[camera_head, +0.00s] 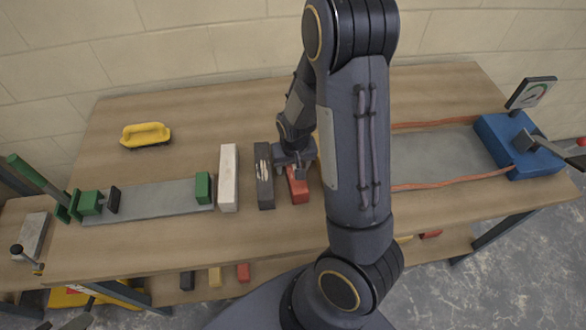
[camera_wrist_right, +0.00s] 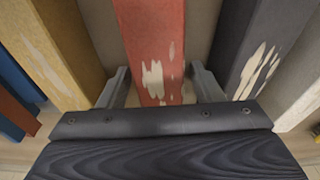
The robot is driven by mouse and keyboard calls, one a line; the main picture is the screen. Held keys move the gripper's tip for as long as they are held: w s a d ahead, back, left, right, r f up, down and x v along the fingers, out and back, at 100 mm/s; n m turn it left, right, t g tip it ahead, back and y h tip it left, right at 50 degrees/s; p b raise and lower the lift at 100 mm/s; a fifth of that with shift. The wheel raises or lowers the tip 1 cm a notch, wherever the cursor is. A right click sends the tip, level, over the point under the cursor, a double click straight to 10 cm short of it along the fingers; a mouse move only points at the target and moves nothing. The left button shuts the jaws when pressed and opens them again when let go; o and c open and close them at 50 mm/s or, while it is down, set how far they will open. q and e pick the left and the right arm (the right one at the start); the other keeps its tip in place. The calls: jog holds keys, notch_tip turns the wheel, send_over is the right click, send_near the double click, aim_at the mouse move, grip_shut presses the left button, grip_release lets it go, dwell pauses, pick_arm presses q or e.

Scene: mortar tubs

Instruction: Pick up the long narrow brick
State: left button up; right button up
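Several bricks lie side by side mid-table: a white brick (camera_head: 228,178), a dark grey brick (camera_head: 264,190) with pale patches, and a red brick (camera_head: 299,190) partly hidden under my right gripper (camera_head: 294,167). I cannot tell for certain which is the long narrow one. In the right wrist view the red brick (camera_wrist_right: 153,45) with pale patches lies between the two fingers of the gripper (camera_wrist_right: 161,87). The fingers stand apart beside it, with small gaps showing. The dark grey brick (camera_wrist_right: 258,45) is close on the right.
A yellow brick (camera_wrist_right: 52,50) is close to the left finger in the right wrist view. On the table are a yellow-handled float (camera_head: 146,134), a green clamp on a grey slab (camera_head: 160,195), and a blue device (camera_head: 512,145) at right. My right arm hides the table's middle.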

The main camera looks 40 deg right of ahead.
grip_shut()
jog(key=shift+r, duration=0.15)
